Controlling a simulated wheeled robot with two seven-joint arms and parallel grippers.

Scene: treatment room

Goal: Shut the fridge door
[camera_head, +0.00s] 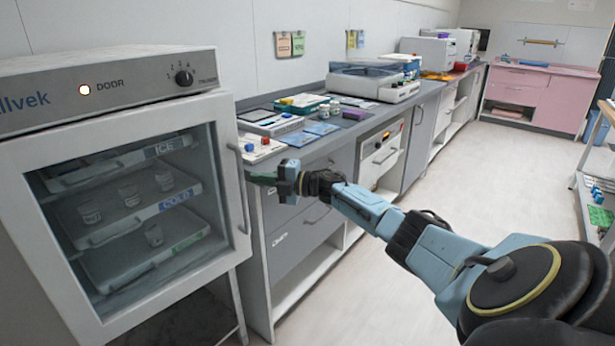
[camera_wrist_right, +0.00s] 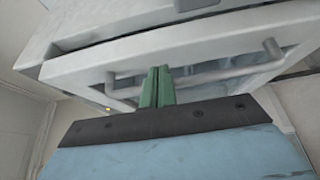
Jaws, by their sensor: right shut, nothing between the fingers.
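The white fridge (camera_head: 130,71) stands at the left in the head view. Its glass door (camera_head: 232,130) lies close to the body; I cannot tell whether a narrow gap is left. The grey upright handle (camera_head: 243,195) is on the door's right edge. In the right wrist view, the handle (camera_wrist_right: 215,75) crosses in front of the white door frame (camera_wrist_right: 205,45). My right gripper (camera_head: 258,178) is shut and empty, its green fingers (camera_wrist_right: 155,85) pointing at the door beside the handle; contact is unclear. My left gripper is out of view.
A grey counter (camera_head: 345,125) with boxes, bottles and machines runs along the wall right of the fridge. My right arm reaches across in front of its drawers. The floor (camera_head: 470,185) is clear. A shelf cart (camera_head: 595,185) stands at the right edge.

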